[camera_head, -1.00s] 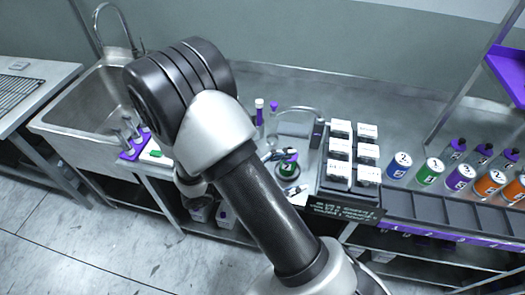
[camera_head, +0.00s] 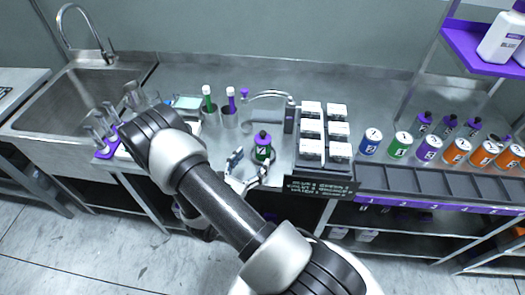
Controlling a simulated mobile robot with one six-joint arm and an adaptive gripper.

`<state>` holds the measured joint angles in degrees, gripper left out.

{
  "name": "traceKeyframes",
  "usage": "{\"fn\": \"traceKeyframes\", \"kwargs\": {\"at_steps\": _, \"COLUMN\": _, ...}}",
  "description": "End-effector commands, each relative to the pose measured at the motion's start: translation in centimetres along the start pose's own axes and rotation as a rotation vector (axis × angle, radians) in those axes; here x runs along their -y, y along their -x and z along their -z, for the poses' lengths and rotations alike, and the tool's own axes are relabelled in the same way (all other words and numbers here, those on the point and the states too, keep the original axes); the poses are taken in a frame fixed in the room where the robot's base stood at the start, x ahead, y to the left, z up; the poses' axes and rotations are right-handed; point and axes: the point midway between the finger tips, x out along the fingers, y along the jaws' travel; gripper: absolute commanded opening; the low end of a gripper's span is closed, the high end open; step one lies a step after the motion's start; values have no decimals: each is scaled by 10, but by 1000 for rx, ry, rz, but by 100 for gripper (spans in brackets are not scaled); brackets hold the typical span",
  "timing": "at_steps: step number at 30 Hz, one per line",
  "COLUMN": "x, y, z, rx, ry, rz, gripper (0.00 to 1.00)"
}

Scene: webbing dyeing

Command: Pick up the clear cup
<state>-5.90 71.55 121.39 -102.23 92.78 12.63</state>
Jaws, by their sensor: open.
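Several clear cups (camera_head: 110,111) stand at the left of the counter, beside the sink, on or around a purple rack (camera_head: 104,152). My arm's elbow stands close to their right and may hide part of the group. I cannot tell which one cup the task names. My gripper (camera_head: 248,168) is in the middle of the view, right of the cups and well apart from them. Its jaws are open, close to a dark bottle with a green label and purple cap (camera_head: 262,148). I cannot tell whether they touch it. I see no cup between the jaws.
A black rack of white boxes (camera_head: 312,148) stands right of the bottle. Numbered cans (camera_head: 400,146) line the right side. The sink (camera_head: 85,88) is at far left.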

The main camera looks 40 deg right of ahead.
Motion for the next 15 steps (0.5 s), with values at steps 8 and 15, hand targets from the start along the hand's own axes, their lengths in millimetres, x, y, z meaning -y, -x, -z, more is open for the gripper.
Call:
{"fn": "traceKeyframes", "kwargs": {"at_steps": 8, "x": 0, "y": -32, "z": 0, "rx": 0, "ry": -1, "rz": 1, "gripper": 71}}
{"fn": "traceKeyframes", "kwargs": {"at_steps": 15, "x": 0, "y": -61, "z": 5, "rx": 1, "ry": -2, "rz": 5, "gripper": 71}}
